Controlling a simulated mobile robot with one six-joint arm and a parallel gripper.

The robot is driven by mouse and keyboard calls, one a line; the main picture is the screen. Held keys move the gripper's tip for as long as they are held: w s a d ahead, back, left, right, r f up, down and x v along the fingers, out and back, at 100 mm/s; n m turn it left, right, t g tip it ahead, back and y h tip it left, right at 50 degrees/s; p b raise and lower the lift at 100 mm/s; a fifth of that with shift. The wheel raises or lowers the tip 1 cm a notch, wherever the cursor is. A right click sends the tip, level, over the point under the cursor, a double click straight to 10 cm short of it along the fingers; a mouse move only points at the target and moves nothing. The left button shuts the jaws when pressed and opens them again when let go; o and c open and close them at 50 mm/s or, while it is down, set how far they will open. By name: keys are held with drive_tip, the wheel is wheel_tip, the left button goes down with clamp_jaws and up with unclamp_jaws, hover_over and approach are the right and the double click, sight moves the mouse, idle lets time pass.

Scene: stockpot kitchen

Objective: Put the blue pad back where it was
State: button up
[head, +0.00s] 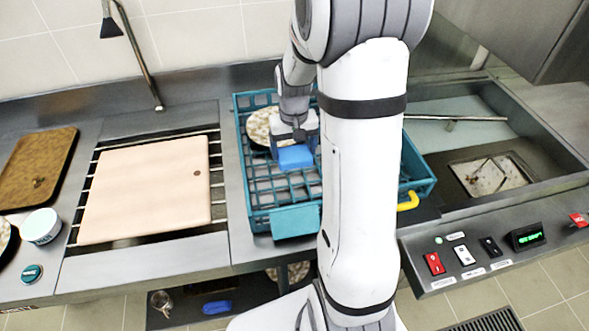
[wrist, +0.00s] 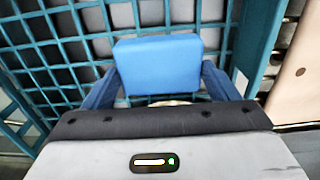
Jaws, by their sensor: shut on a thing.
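The blue pad (head: 296,157) is a small bright blue block. In the head view it is at my gripper (head: 297,147), over the teal rack (head: 254,216). In the wrist view the blue pad (wrist: 158,64) sits between the two fingers of my gripper (wrist: 160,78), which is shut on it. The teal rack's open grid (wrist: 62,58) shows behind the pad. The pad seems to be held above the grid; the exact gap cannot be told. Another blue item (head: 216,307) lies on the low shelf beneath the counter.
A speckled plate (head: 262,126) stands in the rack behind my gripper. A pale cutting board (head: 146,190) and a brown tray (head: 38,168) lie to the left. A white tub (head: 41,226) is near the front left. A sink basin (head: 490,174) and switches (head: 464,255) are right.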

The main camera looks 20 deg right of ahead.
wheel_tip(320, 180, down, 8)
drive_tip(key=shift+s+r+p, duration=0.1)
drive_tip(key=shift+p, duration=0.35)
drive_tip(key=shift+f, duration=0.2)
drive_tip(key=o, duration=0.9)
